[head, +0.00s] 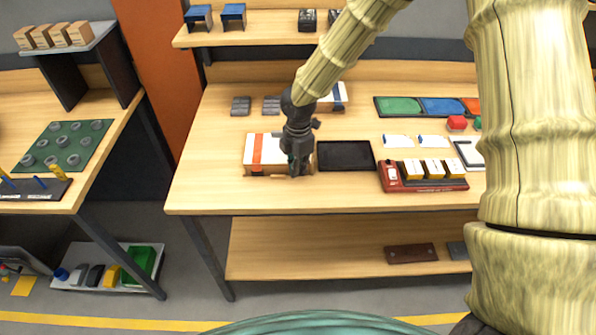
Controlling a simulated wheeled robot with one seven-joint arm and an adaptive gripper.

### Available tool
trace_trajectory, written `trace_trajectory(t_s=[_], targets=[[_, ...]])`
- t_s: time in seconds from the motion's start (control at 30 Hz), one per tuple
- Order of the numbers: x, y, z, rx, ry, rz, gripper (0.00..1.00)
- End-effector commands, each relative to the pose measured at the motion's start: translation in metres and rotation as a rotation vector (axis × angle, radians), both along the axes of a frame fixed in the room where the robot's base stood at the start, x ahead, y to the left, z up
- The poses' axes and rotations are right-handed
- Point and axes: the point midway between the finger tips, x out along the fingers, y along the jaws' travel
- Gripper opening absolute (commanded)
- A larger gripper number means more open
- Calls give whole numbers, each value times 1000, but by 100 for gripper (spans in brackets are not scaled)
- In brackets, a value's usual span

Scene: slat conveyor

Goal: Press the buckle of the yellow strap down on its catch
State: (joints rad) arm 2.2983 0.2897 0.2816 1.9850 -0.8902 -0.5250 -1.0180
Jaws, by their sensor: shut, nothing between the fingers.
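A box with a white top and brown sides (273,150) lies near the front of the wooden workbench. An orange-red band (257,149) runs across its left part. My gripper (298,169) is shut and empty, pointing down at the right end of this box and covering part of it. I cannot tell whether its tips touch the box. I cannot make out a yellow strap, its buckle or its catch; my gripper and wrist may hide them. A second white-topped box with a dark blue band (337,96) lies behind my arm, partly covered.
A black tray (346,155) lies right of the box. Dark grey blocks (241,105) lie behind. A tray with coloured panels (400,107) is at the back right. The bench's front left is clear.

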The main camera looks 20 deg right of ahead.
Motion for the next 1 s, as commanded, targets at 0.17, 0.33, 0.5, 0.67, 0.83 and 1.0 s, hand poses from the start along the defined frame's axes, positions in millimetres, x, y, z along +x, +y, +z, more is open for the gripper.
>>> trace_trajectory(t_s=[0.17,0.33,0.5,0.67,0.83,1.0], targets=[[0,0,0,0,0,0,0],[-1,0,0,0,0,0,0],[-6,1,1,-1,2,1,0],[-11,3,0,-1,2,0,0],[-17,5,0,-1,2,0,0],[-23,6,1,-1,1,1,0]])
